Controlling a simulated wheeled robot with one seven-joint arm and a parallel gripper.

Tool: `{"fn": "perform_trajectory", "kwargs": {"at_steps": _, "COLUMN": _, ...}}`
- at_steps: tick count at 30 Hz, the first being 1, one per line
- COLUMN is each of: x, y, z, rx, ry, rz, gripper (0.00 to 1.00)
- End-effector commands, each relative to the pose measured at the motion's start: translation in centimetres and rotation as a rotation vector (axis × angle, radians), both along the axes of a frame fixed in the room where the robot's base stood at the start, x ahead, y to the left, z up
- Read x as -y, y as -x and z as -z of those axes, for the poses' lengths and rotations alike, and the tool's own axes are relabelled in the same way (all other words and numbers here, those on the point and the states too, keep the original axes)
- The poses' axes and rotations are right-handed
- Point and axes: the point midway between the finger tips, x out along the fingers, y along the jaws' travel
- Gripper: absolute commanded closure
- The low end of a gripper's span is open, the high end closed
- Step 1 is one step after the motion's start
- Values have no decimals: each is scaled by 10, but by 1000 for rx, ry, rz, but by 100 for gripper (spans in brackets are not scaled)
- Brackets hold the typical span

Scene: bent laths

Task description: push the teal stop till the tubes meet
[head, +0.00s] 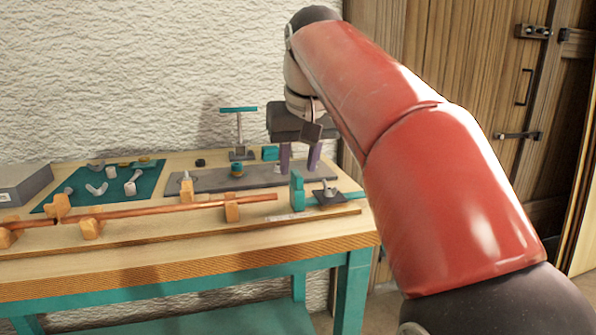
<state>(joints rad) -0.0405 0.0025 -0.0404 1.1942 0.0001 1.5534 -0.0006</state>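The teal stop (297,192) stands upright at the right end of the bench, beside a dark plate with a small knob (330,194). A long copper tube (160,209) lies in wooden blocks, its right end a short gap left of the stop. A shorter copper tube (35,222) lies at the far left. Where the tubes face each other, near a wooden block (60,206), the view is too small to tell whether they touch. My gripper (299,168) points down behind the stop, its two purple fingers apart with nothing seen between them.
The tubes lie along the front of the wooden bench (180,252). Behind them are a grey plate (210,182), a teal T-shaped stand (239,130) and a teal mat (70,198) with several small fittings. A grey box (22,184) stands at the left.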

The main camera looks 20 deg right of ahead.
Motion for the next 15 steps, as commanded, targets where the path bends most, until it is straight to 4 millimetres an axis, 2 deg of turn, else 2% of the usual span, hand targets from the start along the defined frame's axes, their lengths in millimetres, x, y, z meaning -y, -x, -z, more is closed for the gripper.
{"fn": "perform_trajectory", "kwargs": {"at_steps": 1, "x": 0, "y": -2, "z": 8, "rx": -1, "ry": 0, "rz": 0, "gripper": 65}}
{"fn": "perform_trajectory", "kwargs": {"at_steps": 6, "x": 0, "y": -7, "z": 18, "rx": 1, "ry": 0, "rz": 0, "gripper": 65}}
{"fn": "perform_trajectory", "kwargs": {"at_steps": 14, "x": 0, "y": -8, "z": 19, "rx": 2, "ry": 0, "rz": 0, "gripper": 65}}
{"fn": "perform_trajectory", "kwargs": {"at_steps": 15, "x": 0, "y": -8, "z": 19, "rx": 2, "ry": 0, "rz": 0, "gripper": 68}}
